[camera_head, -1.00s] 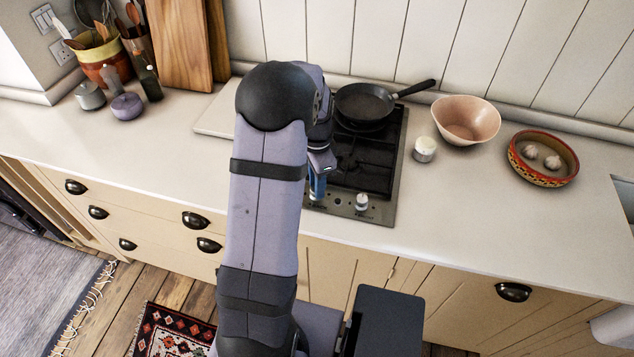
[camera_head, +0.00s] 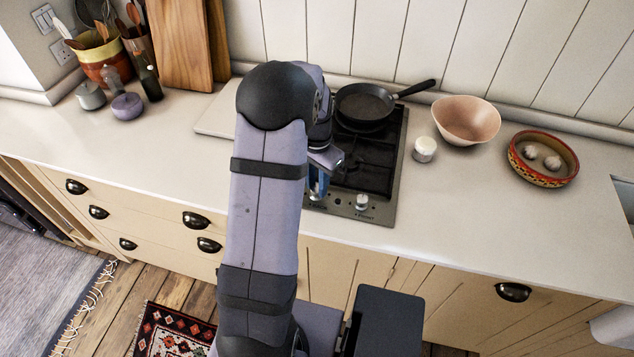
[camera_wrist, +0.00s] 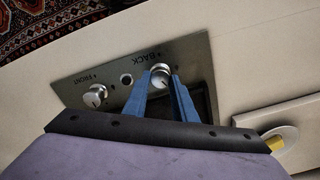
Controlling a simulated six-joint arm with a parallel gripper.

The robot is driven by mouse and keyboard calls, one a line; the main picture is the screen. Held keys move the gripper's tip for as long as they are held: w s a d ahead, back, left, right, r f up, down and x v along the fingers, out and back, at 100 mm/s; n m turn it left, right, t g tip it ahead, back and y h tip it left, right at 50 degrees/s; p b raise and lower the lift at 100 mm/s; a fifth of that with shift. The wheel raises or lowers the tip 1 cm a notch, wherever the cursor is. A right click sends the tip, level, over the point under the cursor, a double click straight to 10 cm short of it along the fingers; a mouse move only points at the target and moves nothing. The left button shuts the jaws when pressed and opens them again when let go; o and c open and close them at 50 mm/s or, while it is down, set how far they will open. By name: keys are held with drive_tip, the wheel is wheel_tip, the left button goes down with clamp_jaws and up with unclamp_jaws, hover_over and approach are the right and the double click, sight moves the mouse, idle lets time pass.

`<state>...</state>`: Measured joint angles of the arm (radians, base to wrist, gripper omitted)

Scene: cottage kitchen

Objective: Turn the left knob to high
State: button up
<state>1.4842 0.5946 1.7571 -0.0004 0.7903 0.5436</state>
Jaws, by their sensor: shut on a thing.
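The left knob (camera_wrist: 160,75) is a silver knob beside the word BACK on the hob's metal control strip. In the wrist view it appears on the right, with the lettering upside down. My gripper (camera_wrist: 161,82) has its two blue fingers shut on this knob, one on each side. In the head view my gripper (camera_head: 318,189) is at the hob's front left corner, where it and my arm mostly hide the left knob. The other knob (camera_head: 361,201) stands free to the right; in the wrist view it is beside the word FRONT. The left knob's pointer is not clear.
The black hob (camera_head: 370,165) carries a frying pan (camera_head: 363,104) at the back. A small white-topped jar (camera_head: 424,149), a pink bowl (camera_head: 466,119) and a patterned dish (camera_head: 543,158) with garlic stand to the right. The counter in front of them is clear.

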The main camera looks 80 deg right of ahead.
sight(316, 187)
drive_tip(key=n, duration=0.5)
drive_tip(key=shift+n, duration=0.3)
drive_tip(key=n, duration=0.5)
drive_tip(key=shift+w+r+n, duration=0.1)
drive_tip(key=shift+w+n, duration=0.05)
drive_tip(key=shift+n, duration=0.25)
drive_tip(key=o, duration=0.8)
drive_tip(key=shift+c, duration=0.2)
drive_tip(key=shift+r+b, duration=1)
drive_tip(key=shift+r, duration=2.65)
